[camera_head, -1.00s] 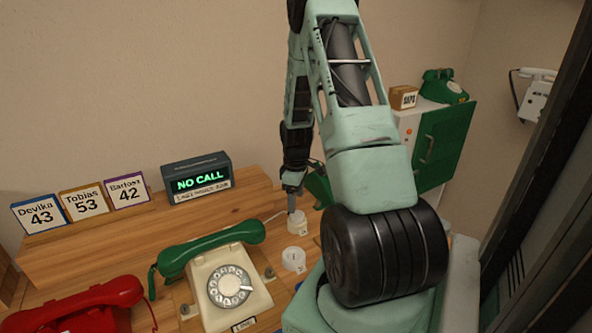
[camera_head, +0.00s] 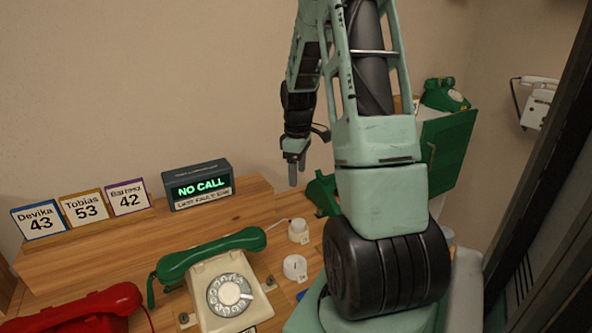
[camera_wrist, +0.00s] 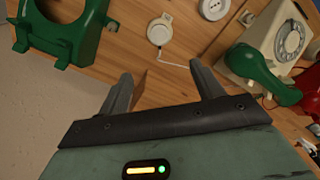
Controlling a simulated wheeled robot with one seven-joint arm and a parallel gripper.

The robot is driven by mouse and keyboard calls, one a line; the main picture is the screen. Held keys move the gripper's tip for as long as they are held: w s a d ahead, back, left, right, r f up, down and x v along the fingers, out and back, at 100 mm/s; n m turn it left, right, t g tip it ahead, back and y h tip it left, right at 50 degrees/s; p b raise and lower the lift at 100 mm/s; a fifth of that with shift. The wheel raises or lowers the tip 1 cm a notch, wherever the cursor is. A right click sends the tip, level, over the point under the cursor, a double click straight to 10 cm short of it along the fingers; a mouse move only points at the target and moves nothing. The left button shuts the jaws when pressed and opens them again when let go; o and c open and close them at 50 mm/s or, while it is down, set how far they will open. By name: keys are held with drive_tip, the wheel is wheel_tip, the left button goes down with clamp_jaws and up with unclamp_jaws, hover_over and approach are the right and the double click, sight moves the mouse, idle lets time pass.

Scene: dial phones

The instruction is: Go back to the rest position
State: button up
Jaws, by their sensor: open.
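My gripper (camera_head: 293,172) hangs from my raised arm above the back of the wooden desk in the head view. In the wrist view my gripper (camera_wrist: 163,82) shows two fingers spread wide with nothing between them. A white plug with a cord (camera_wrist: 160,30) lies on the wood beyond the fingertips. It also shows in the head view (camera_head: 298,230), below my gripper and apart from it.
A cream dial phone (camera_head: 230,290) with a green handset (camera_head: 210,252) stands in front; a red phone (camera_head: 85,308) is at left. A "NO CALL" display (camera_head: 198,185) and name cards (camera_head: 85,208) stand on the shelf. A green phone body (camera_wrist: 62,30) shows in the wrist view.

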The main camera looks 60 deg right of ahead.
idle(0.3)
drive_tip(key=w+a+r+n, duration=0.1)
drive_tip(key=w+a+r, duration=0.1)
drive_tip(key=a, duration=1.4)
drive_tip(key=w+a+r+n, duration=0.2)
drive_tip(key=w+a, duration=0.1)
drive_tip(key=a, duration=1.2)
drive_tip(key=s+a+r+n, duration=0.1)
drive_tip(key=s+a+n, duration=0.1)
drive_tip(key=s+a, duration=1.6)
drive_tip(key=shift+s+a+r+y, duration=0.2)
drive_tip(key=shift+a+y, duration=0.1)
drive_tip(key=shift+a, duration=0.15)
